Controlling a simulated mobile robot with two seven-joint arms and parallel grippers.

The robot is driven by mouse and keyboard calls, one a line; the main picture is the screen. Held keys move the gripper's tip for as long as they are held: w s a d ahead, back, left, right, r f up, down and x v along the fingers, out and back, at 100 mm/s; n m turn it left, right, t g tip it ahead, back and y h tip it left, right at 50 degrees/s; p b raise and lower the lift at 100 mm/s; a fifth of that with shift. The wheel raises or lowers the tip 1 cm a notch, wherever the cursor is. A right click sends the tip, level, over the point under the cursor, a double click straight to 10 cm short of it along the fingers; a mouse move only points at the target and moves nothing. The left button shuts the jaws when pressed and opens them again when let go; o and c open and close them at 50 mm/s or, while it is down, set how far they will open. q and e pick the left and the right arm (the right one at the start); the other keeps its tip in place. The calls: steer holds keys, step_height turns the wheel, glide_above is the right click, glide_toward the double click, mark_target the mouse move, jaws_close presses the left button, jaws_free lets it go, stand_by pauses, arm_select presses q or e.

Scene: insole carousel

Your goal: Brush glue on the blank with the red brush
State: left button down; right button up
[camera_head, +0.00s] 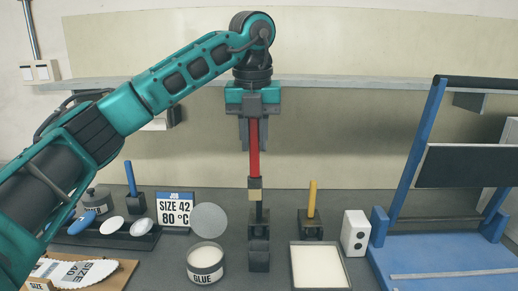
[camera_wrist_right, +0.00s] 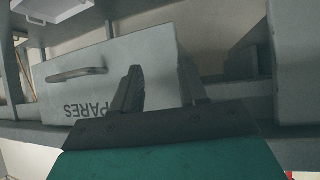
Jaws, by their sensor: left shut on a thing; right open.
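My left gripper (camera_head: 252,138) is shut on the red brush (camera_head: 254,158) and holds it upright, bristles down. The dark brush end is over or in a black holder (camera_head: 259,256); I cannot tell whether it is clear of it. The open glue pot (camera_head: 205,276) stands left of the holder, with a round grey lid (camera_head: 208,220) behind it. A white insole-shaped piece marked SIZE 40 (camera_head: 70,272) lies at lower left, partly hidden by my left arm; I cannot tell if it is the blank. My right gripper (camera_wrist_right: 162,88) is open and empty in the right wrist view.
A yellow-handled tool (camera_head: 312,196) and a blue-handled tool (camera_head: 130,178) stand in black holders. A SIZE 42 80 °C sign (camera_head: 175,209), white-filled tray (camera_head: 319,266), white box (camera_head: 356,233) and blue frame (camera_head: 408,165) are around. A grey drawer box (camera_wrist_right: 90,75) faces my right gripper.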

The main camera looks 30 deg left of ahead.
arm_select(q)
steer(key=s+a+f, duration=0.3)
steer(key=a+f, duration=0.1)
steer(key=f, duration=0.3)
steer(key=s+a+f+p, duration=0.1)
steer(key=s+a+f, duration=0.3)
steer(key=f, duration=0.3)
steer(key=shift+a+f, duration=0.15)
steer(key=shift+a, duration=0.6)
steer(key=shift+f, duration=0.55)
stand_by(1.3)
steer(key=shift+r, duration=0.1)
step_height(320, 180, up, 7)
steer(key=p, duration=0.2)
stand_by(0.5)
stand_by(0.8)
